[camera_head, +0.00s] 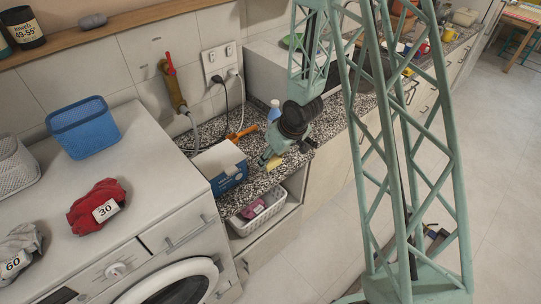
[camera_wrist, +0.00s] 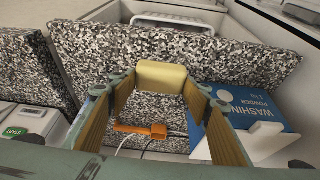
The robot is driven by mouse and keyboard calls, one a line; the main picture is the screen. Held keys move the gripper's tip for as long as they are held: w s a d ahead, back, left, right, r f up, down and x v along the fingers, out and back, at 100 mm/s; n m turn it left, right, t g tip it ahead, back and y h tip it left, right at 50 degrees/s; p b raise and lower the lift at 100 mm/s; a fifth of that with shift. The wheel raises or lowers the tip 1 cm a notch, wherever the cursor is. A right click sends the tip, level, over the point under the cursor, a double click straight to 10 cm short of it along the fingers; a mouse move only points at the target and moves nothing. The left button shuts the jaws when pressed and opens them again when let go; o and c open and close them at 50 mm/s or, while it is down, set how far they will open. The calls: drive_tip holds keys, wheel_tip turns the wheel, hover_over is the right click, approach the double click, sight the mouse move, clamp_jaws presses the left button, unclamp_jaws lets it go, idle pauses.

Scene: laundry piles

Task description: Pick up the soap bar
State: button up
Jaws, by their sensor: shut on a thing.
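The soap bar is a pale yellow block. In the wrist view the soap bar (camera_wrist: 161,76) sits between the tips of my two fingers, with its broad face toward the camera. My gripper (camera_wrist: 160,84) is shut on it. In the head view my gripper (camera_head: 270,157) is over the speckled counter, to the right of the washing powder box, and the soap bar (camera_head: 273,163) shows as a small yellow patch at its tips. I cannot tell exactly how high the bar is above the counter.
The blue washing powder box (camera_head: 225,170) stands close by on the speckled counter (camera_head: 262,183). An orange tool (camera_head: 241,133) and a small blue bottle (camera_head: 274,109) are behind. A white basket (camera_head: 262,217) sits below the counter. The washing machine with laundry is at left.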

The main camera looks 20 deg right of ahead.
drive_tip(key=s+b, duration=0.3)
drive_tip(key=s, duration=0.6)
drive_tip(key=shift+s+a+r, duration=0.2)
drive_tip(key=shift+a+r, duration=0.25)
drive_tip(key=s+b, duration=0.1)
drive_tip(key=b, duration=0.3)
drive_tip(key=shift+a, duration=0.1)
drive_tip(key=shift+s+b, duration=0.35)
drive_tip(key=shift+b, duration=0.7)
drive_tip(key=shift+s+r+b, duration=0.15)
drive_tip(key=shift+s+b, duration=0.25)
drive_tip(key=shift+b, duration=0.5)
